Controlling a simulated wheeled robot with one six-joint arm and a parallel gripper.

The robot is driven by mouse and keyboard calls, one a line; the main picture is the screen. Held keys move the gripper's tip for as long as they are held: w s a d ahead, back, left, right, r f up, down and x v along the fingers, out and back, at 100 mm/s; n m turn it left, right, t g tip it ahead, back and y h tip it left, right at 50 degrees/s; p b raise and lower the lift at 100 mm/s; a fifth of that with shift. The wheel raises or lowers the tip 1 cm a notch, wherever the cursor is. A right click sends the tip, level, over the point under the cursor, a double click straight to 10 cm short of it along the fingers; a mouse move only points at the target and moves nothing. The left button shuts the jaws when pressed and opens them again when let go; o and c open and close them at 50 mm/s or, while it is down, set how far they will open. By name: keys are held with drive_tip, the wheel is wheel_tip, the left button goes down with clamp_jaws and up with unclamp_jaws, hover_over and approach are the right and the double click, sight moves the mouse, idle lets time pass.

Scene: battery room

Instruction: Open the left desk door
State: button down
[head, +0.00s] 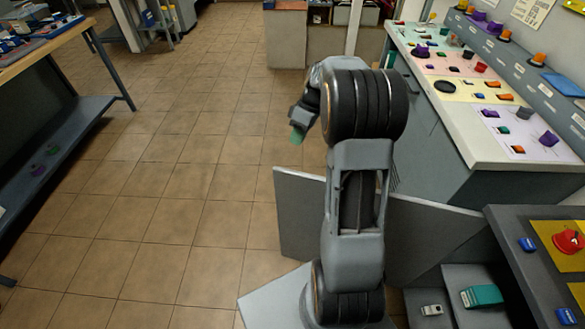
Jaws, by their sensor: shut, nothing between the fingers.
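The dark desk (508,237) stands at the lower right. A flat grey panel (298,215), which looks like its left door, stands out from the desk's far side and reaches left across the floor. It passes behind my arm, which hides its middle; its right part (430,235) shows beyond the arm. The desk's inside is exposed. A small white item (431,310) and a teal item (482,296) lie in it. My gripper (297,134), with green fingertips, is shut and empty. In the picture it is above the panel's left end, apart from it.
A long workbench (459,140) with coloured parts runs along the right. A table (30,53) with a lower shelf stands at the left. The tiled floor (190,170) between is clear. A red button (568,241) sits on the desk top.

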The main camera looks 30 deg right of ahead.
sight(292, 171)
drive_tip(key=w+d+f+n+y, duration=0.2)
drive_tip(key=d+f+n, duration=0.15)
drive_tip(key=d, duration=0.25)
drive_tip(key=shift+m, duration=0.25)
drive_tip(key=x, duration=0.7)
drive_tip(key=s+p+x, duration=0.1)
drive_tip(key=x, duration=0.3)
drive_tip(key=shift+s+a, duration=0.15)
drive_tip(key=shift+a, duration=0.45)
drive_tip(key=shift+s+a, duration=0.45)
drive_tip(key=shift+s+a+f, duration=0.1)
